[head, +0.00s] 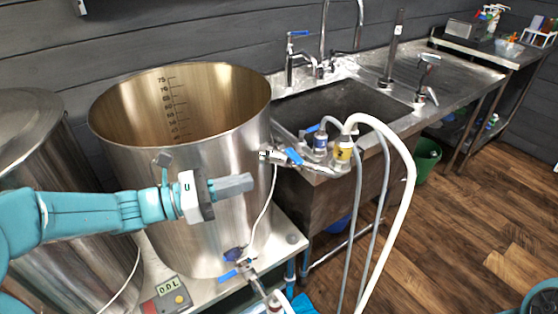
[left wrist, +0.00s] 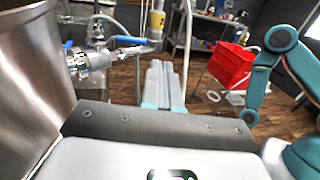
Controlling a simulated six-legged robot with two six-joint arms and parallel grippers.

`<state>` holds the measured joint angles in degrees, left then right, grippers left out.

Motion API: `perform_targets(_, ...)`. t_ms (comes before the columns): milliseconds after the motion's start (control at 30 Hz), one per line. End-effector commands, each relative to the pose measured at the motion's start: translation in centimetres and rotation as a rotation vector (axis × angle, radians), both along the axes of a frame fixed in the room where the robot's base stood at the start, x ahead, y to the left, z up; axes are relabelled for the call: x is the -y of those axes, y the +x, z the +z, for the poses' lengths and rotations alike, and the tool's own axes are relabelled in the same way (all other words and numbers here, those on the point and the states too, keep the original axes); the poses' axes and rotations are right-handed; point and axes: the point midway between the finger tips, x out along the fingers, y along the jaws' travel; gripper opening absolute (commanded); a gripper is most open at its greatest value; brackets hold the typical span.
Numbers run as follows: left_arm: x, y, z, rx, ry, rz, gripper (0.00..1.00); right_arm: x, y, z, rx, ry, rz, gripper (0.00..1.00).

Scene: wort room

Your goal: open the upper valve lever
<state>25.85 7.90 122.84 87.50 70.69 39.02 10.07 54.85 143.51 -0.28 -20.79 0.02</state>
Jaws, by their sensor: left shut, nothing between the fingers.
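The upper valve (head: 268,155) sits on the right side of the open steel kettle (head: 200,135), below its rim. Its blue lever (head: 293,156) points to the right. My left gripper (head: 250,181) is shut and empty, in front of the kettle, left of and a little lower than the lever, apart from it in the picture. In the left wrist view the shut fingers (left wrist: 160,64) point forward. Metal valve parts (left wrist: 78,61) and blue levers show to their left; I cannot tell which lever is the upper one. My right gripper is not in view.
A lower valve with a blue lever (head: 228,274) is near the kettle's base. Hoses (head: 405,165) arch down in front of the sink (head: 345,108), right of the lever. A flow display (head: 168,287) stands at the kettle's foot. A red bin (left wrist: 230,64) shows in the left wrist view.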

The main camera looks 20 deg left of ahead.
Motion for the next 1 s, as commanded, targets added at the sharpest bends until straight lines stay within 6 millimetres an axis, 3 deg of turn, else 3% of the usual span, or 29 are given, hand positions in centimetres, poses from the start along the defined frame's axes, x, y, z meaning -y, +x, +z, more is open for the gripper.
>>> perform_targets(33,-2.0,-0.2,-0.2,0.0,0.009,0.053,0.0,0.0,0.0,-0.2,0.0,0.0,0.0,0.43)
perform_targets(100,-3.7,-0.6,-0.4,-0.003,0.018,0.098,0.0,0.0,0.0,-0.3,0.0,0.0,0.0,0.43)
perform_targets(267,-4.7,-0.5,-0.9,-0.016,0.02,0.133,0.0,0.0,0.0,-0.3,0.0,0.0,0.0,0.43)
perform_targets(800,2.9,7.2,-0.8,-0.014,0.02,0.124,0.0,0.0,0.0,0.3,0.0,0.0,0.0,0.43)
perform_targets(1000,4.5,9.1,-0.9,-0.016,0.022,0.126,0.0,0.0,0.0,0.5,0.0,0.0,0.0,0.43)
